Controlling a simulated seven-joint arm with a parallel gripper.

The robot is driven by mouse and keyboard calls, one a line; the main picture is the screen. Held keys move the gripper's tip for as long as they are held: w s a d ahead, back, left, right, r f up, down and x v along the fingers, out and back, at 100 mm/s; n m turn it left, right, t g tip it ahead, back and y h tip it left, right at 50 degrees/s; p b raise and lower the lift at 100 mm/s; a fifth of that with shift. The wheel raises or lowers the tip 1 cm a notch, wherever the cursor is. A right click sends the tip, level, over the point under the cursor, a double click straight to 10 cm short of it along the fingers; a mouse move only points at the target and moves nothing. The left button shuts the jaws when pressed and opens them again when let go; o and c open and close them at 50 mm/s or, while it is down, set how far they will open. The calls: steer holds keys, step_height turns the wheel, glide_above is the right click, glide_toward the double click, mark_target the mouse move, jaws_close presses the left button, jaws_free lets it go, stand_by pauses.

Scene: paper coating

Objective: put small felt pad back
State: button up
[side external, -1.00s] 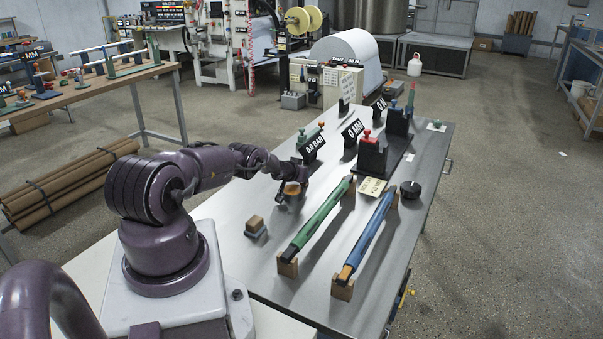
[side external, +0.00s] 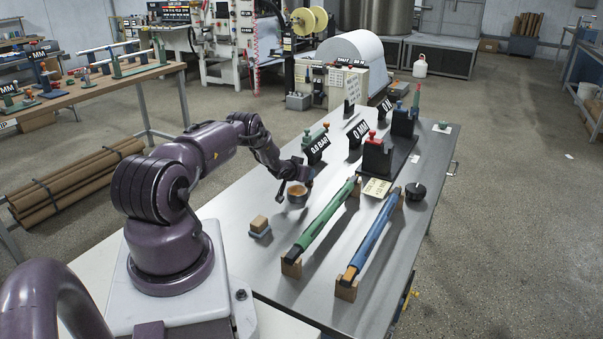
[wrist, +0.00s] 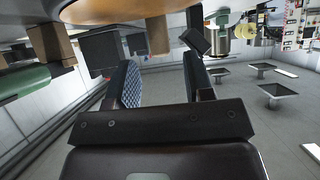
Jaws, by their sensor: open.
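My gripper (side external: 298,182) is low over the left side of the grey worktable, beside and partly above a small grey cup (side external: 297,199) with a brown-orange inside or top. Its fingers are apart in the wrist view (wrist: 162,78), and I see nothing held between them. A small wooden block on a grey-blue base (side external: 259,226) rests on the table nearer the camera, apart from the gripper. It may be the felt pad, but I cannot tell surely. Whether the gripper touches the cup is unclear.
A green bar (side external: 322,222) and a blue bar (side external: 370,238) lie on wooden supports right of the gripper. A black knob (side external: 415,192) and a dark stand with a red top (side external: 376,157) are farther right. A 0.8 BAR sign (side external: 317,148) stands behind. Bare table lies around the block.

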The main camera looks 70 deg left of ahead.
steer(key=shift+s+d+r, duration=0.25)
steer(key=shift+d, duration=0.05)
steer(key=shift+r, duration=0.2)
steer(key=w+d+r+m+h, duration=0.1)
steer(key=w+d+r, duration=0.35)
steer(key=r, duration=0.45)
steer(key=w+d+r+m, duration=0.1)
steer(key=w+d+r, duration=0.4)
steer(key=r, duration=0.5)
steer(key=d+r+m+h, duration=0.2)
steer(key=d+r, duration=1.4)
steer(key=d, duration=0.2)
steer(key=s+d+r+m+h, duration=0.1)
steer(key=s+d+r, duration=0.1)
steer(key=s+d, duration=0.3)
steer(key=s+d+r+g+h, duration=0.1)
steer(key=s+d+r, duration=0.15)
steer(key=d, duration=0.35)
steer(key=s+d+r+m+h, duration=0.1)
steer(key=s+d+r, duration=0.25)
steer(key=d, duration=0.25)
steer(key=s+d+f+m+g+h, duration=0.1)
steer(key=s+d, duration=0.3)
steer(key=s, duration=0.3)
steer(key=s+d+f+m+h, duration=0.1)
steer(key=s+d+f+m, duration=0.1)
steer(key=s+d, duration=0.3)
steer(key=shift+s+d+f+g, duration=0.15)
steer(key=shift+s+f+g, duration=0.2)
steer(key=shift+s, duration=0.85)
